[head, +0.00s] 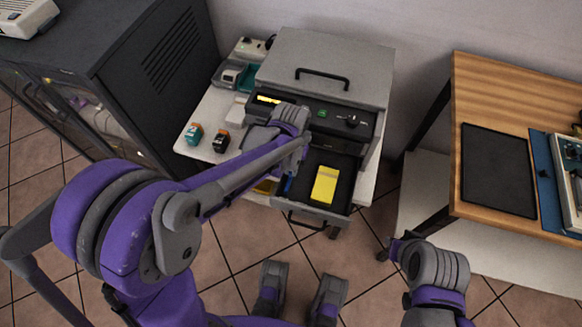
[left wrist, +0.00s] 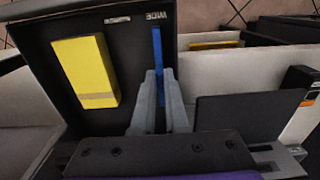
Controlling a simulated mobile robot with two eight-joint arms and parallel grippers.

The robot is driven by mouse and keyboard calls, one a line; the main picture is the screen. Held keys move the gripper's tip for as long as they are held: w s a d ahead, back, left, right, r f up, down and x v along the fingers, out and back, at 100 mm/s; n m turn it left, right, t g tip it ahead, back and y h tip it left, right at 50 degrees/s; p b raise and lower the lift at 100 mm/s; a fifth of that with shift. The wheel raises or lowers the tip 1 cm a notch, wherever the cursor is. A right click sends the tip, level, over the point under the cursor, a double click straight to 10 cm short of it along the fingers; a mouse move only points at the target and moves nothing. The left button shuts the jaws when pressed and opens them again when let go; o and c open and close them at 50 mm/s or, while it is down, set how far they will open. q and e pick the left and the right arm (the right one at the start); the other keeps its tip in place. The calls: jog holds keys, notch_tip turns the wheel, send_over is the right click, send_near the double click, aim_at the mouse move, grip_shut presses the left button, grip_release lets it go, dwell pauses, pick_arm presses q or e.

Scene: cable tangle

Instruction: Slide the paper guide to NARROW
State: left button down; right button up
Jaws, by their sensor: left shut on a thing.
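The paper guide is a thin blue strip (left wrist: 157,46) standing in the black tray (left wrist: 122,48) of the printer. It lines up with the WIDE label (left wrist: 157,16), which reads upside down in the left wrist view. My left gripper (left wrist: 159,88) is shut on the guide's near part. A yellow paper stack (left wrist: 80,72) lies in the tray, with a gap between it and the guide. The head view also shows the stack (head: 326,184) and a bit of the guide (head: 288,185); my left arm hides that gripper's fingers there. My right gripper (head: 392,250) is low at right, away from the tray.
The grey printer (head: 325,65) stands on a white cart with its tray drawer pulled out. Small cartridges (head: 220,141) sit on the cart's left. A dark cabinet (head: 120,60) stands at left, a wooden table (head: 500,90) at right. Floor in front is open.

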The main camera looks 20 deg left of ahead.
aim_at(311, 185)
dwell(0.6)
pick_arm(q)
jog(key=d, duration=0.6)
jog(key=shift+s+d, duration=0.1)
jog(key=shift+d, duration=0.05)
jog(key=c, duration=0.9)
grip_release()
notch_tip(311, 185, up, 11)
jog(key=shift+f+p, duration=0.1)
jog(key=shift+p, duration=1)
